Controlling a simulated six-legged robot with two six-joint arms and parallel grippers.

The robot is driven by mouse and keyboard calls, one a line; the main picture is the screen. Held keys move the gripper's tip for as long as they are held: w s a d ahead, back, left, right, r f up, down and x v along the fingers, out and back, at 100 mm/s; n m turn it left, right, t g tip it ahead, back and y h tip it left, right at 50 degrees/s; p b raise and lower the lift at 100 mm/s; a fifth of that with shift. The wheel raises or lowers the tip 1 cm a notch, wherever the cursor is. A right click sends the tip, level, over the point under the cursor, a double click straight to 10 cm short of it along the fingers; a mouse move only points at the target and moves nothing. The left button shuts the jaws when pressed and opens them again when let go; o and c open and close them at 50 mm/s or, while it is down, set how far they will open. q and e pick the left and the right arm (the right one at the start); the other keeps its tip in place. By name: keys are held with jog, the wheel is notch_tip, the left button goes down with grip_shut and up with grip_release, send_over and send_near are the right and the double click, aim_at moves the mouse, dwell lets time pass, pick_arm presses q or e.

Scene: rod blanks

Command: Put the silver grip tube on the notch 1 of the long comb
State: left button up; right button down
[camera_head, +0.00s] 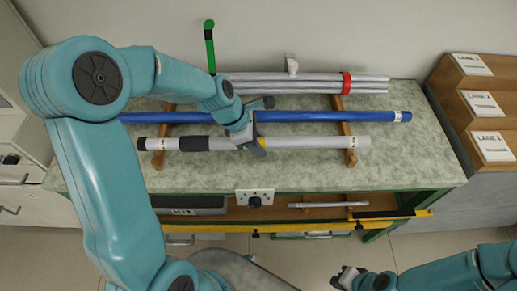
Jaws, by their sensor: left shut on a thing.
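The silver grip tube (315,143), with a black grip sleeve and black end cap at its left, lies level across the front of the bench. My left gripper (258,147) reaches over the blue tube and is shut on the silver grip tube near its middle. Two wooden notched supports, left (160,150) and right (346,130), run front to back beneath the tubes. I cannot tell which is the long comb, its notch numbers, or whether the silver grip tube touches them. My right gripper (345,277) is at the bottom, away from the bench; its jaws are unclear.
A long blue tube (300,116) lies just behind the silver grip tube. Silver tubes (310,82) with a red band (346,83) lie at the back, near a green-handled thing (210,45). Stepped wooden lane racks (478,67) stand right. A yellow rail (340,224) runs along the front.

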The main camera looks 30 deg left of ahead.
pick_arm(q)
notch_tip(320, 180, down, 3)
jog(key=shift+f, duration=0.1)
jog(key=shift+w, duration=0.15)
jog(key=shift+s, duration=0.2)
jog(key=shift+w+f+b, duration=0.15)
jog(key=shift+f+b, duration=0.25)
jog(key=o, duration=1.2)
jog(key=shift+r, duration=0.1)
